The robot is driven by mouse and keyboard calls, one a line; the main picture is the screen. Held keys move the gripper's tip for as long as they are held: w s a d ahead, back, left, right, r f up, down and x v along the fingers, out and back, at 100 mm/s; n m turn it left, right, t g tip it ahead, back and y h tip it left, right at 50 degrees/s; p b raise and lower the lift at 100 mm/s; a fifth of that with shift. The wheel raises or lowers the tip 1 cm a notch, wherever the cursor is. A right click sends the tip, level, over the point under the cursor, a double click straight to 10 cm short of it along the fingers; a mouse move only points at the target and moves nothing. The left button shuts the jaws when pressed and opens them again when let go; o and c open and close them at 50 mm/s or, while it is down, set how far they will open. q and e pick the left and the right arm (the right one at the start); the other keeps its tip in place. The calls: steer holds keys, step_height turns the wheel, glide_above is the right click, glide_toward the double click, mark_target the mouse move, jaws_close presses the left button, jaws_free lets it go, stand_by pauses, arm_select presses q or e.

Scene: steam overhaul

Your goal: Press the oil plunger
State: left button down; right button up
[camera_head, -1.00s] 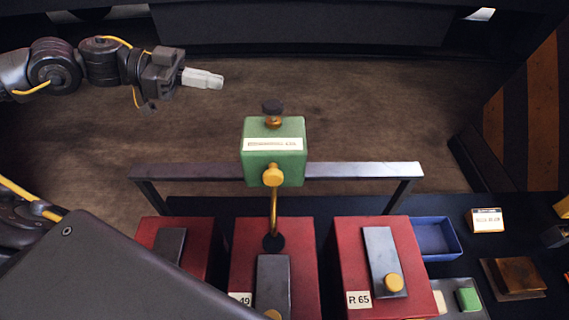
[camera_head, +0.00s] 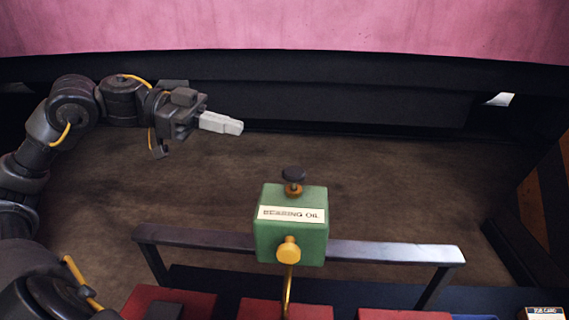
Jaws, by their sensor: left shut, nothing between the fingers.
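The oil plunger (camera_head: 293,175) is a dark round knob on a short copper-coloured collar. It stands on top of a green box (camera_head: 310,241) labelled "BEARING OIL". A brass knob (camera_head: 288,250) is on the box's front, with a thin brass pipe (camera_head: 288,290) running down below it. My left gripper (camera_head: 240,127) is shut and empty, its pale fingers pointing right. It is up and to the left of the plunger in the picture, clearly apart from it. My right gripper is not in view.
A grey metal rail (camera_head: 395,252) runs behind the green box on legs. Tops of red boxes (camera_head: 180,303) show along the bottom edge. A white job card (camera_head: 545,313) is at the bottom right. The brown floor (camera_head: 400,185) beyond the rail is clear.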

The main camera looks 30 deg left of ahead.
mark_target(294, 174)
arm_select(q)
steer(key=shift+a+f, duration=0.1)
steer(key=shift+f, duration=0.2)
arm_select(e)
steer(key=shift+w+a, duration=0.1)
arm_select(q)
steer(key=shift+w, duration=0.1)
